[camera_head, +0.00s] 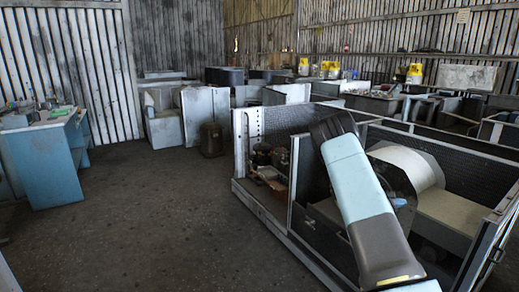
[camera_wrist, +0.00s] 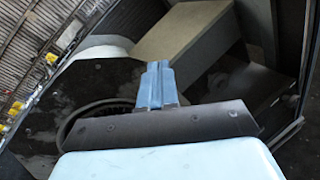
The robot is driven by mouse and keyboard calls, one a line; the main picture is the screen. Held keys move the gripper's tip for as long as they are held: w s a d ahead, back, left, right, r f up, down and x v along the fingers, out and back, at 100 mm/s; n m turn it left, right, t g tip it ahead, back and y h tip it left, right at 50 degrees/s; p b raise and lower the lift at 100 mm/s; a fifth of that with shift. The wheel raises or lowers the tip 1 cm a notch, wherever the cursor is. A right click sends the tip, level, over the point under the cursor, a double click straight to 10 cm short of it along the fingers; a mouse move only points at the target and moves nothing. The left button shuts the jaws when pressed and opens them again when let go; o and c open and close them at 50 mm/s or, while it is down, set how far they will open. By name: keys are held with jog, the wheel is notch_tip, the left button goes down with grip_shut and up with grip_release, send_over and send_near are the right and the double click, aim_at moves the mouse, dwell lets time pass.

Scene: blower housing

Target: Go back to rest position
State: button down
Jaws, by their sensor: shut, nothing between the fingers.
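My gripper (camera_wrist: 160,68) shows in the wrist view as two blue fingers pressed together, with nothing between them. In that view the fingers overlap the near side of a beige box-like duct (camera_wrist: 185,32); I cannot tell the gap between them. The pale curved blower housing (camera_head: 418,165) stands just right of the arm, inside the enclosure. A dark round opening (camera_wrist: 72,122) shows left of the fingers in the wrist view, partly hidden by my wrist.
The enclosure has perforated walls and an upright edge close to my arm. A blue workbench (camera_head: 48,165) with small items stands at the left. Open concrete floor (camera_head: 150,215) lies between them. Metal cabinets and yellow-topped containers (camera_head: 414,73) stand further back.

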jog(key=s+a+r+m+g+y, duration=0.2)
jog(key=s+a+r+m+y, duration=0.2)
jog(key=s+a+r+m, duration=0.45)
jog(key=s+a+r+m+g+y, duration=0.1)
jog(key=s+a+r+m+y, duration=0.3)
jog(key=s+r, duration=0.8)
jog(key=s+a+r+m+t+y, duration=0.1)
jog(key=s+a+r+y, duration=0.3)
jog(key=s+a, duration=0.7)
jog(key=s+a+r+m+t+y, duration=0.1)
jog(key=s+a+r+t+y, duration=0.3)
jog(key=s+a+r, duration=0.3)
jog(key=s+a, duration=0.5)
jog(key=s, duration=0.2)
jog(key=shift+a, duration=0.15)
jog(key=shift+s+r, duration=0.1)
